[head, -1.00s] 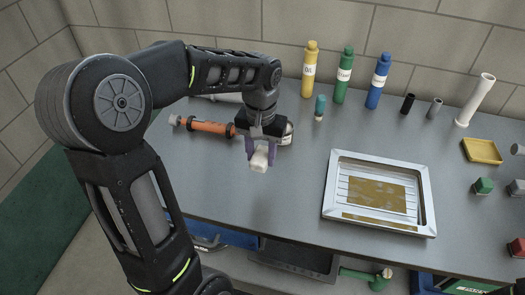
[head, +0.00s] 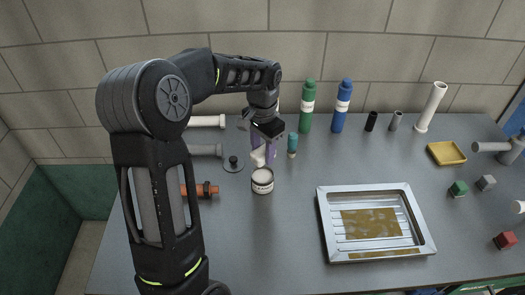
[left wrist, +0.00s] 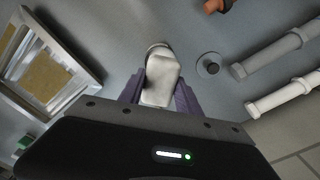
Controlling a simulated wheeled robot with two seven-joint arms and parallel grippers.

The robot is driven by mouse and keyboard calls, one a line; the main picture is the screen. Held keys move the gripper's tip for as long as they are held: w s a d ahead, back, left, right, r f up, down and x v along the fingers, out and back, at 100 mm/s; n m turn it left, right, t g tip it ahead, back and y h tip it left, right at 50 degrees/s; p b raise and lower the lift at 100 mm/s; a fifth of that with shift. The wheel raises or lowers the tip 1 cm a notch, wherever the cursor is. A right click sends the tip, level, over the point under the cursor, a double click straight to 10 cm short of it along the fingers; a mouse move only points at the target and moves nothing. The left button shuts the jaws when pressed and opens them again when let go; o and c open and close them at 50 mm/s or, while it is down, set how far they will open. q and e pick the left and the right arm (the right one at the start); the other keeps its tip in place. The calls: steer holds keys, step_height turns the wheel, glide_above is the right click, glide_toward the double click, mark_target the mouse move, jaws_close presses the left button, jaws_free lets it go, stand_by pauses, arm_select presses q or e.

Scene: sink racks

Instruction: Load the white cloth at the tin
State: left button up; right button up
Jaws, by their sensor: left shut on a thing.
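The white cloth (head: 258,156) is a small folded pad between the purple fingers of my left gripper (head: 264,150). My left gripper is shut on it; the cloth also shows in the left wrist view (left wrist: 160,78). The tin (head: 262,181) is a small round can with a pale label, standing upright on the bench. In the head view the cloth is just above the tin's far rim; I cannot tell whether they touch. In the left wrist view the cloth hides most of the tin, leaving part of its rim (left wrist: 157,46). My right gripper is not in view.
A metal tray (head: 323,215) with a brown patch lies to the right. A teal bottle (head: 292,144) stands close right of my gripper; green (head: 307,108) and blue (head: 342,107) bottles stand behind. A small round-based knob (head: 233,163) and grey pipes lie left. The front middle of the bench is clear.

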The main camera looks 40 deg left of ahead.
arm_select(q)
steer(key=shift+a+f, duration=0.1)
steer(key=shift+f, duration=0.75)
step_height(320, 180, down, 3)
steer(key=shift+r+b, duration=0.1)
steer(key=shift+b, duration=0.8)
steer(key=shift+f+b, duration=0.45)
steer(key=shift+f, duration=0.35)
steer(key=shift+s+f+b, duration=0.1)
steer(key=shift+f+b, duration=0.35)
steer(key=shift+f, duration=0.1)
stand_by(0.5)
step_height(320, 180, up, 5)
steer(key=p, duration=0.3)
steer(key=shift+p, duration=0.3)
steer(key=shift+r, duration=1.05)
